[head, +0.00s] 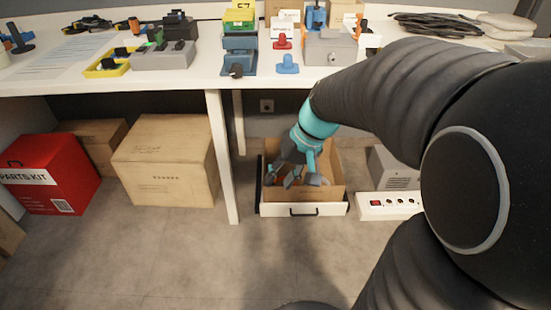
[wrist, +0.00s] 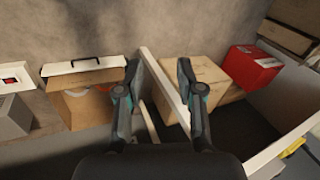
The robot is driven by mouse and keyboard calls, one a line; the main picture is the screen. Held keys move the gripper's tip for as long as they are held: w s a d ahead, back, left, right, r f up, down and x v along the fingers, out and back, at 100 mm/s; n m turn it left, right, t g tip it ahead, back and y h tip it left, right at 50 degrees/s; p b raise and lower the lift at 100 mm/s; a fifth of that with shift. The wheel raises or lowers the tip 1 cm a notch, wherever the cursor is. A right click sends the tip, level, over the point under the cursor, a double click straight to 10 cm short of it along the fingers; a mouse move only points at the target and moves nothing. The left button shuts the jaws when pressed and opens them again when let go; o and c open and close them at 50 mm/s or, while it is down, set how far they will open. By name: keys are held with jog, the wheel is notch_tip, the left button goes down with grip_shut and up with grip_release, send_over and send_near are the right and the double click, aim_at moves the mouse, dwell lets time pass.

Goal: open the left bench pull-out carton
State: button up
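The pull-out carton (head: 332,160) is an open-topped brown cardboard box with a white front panel (head: 331,209) and a dark handle (head: 303,211). It stands low under the bench, right of the white leg. The wrist view shows the carton (wrist: 92,112) upside down at left, with its handle (wrist: 87,64) near the top. My gripper (head: 297,180) appears over the carton's opening in the head view, behind the handle. I cannot tell its height there. In the wrist view my gripper (wrist: 157,78) has its fingers wide apart with nothing between them, beside the carton.
A white bench leg (head: 223,160) stands left of the carton. Closed cardboard box (head: 170,165) and red parts kit (head: 48,175) lie further left. A power strip (head: 389,206) and grey box (head: 393,170) are close on the right. The floor (head: 170,260) in front is clear.

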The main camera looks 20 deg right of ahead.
jog(key=w+d+f+m+t+y, duration=0.1)
jog(key=w+d+f+m+y, duration=0.1)
jog(key=w+d+f, duration=0.35)
jog(key=w+d+f+m+t+y+b, duration=0.1)
jog(key=w+d+f+y, duration=0.15)
jog(key=w+f, duration=0.5)
jog(key=w+d+f+m+t+y, duration=0.1)
jog(key=w+d+f+m+y, duration=0.2)
jog(key=f, duration=0.6)
jog(key=w+d+f+m+t+b, duration=0.1)
jog(key=d+f+t, duration=0.3)
jog(key=f, duration=0.5)
jog(key=w+d+f+m+t, duration=0.1)
jog(key=d+f+m+t, duration=0.1)
jog(key=d+f, duration=0.5)
jog(key=m+t+h, duration=0.3)
jog(key=t+h, duration=0.1)
send_near(303, 215)
jog(key=v, duration=0.3)
jog(key=shift+s+d+b, duration=0.1)
jog(key=shift+d+b, duration=0.2)
jog(key=shift+f+m, duration=0.15)
jog(key=shift+m, duration=0.15)
jog(key=shift+w+a+f, duration=0.1)
jog(key=shift+w+a, duration=0.05)
jog(key=shift+w, duration=0.15)
jog(key=x, duration=1.3)
jog(key=shift+s, duration=0.1)
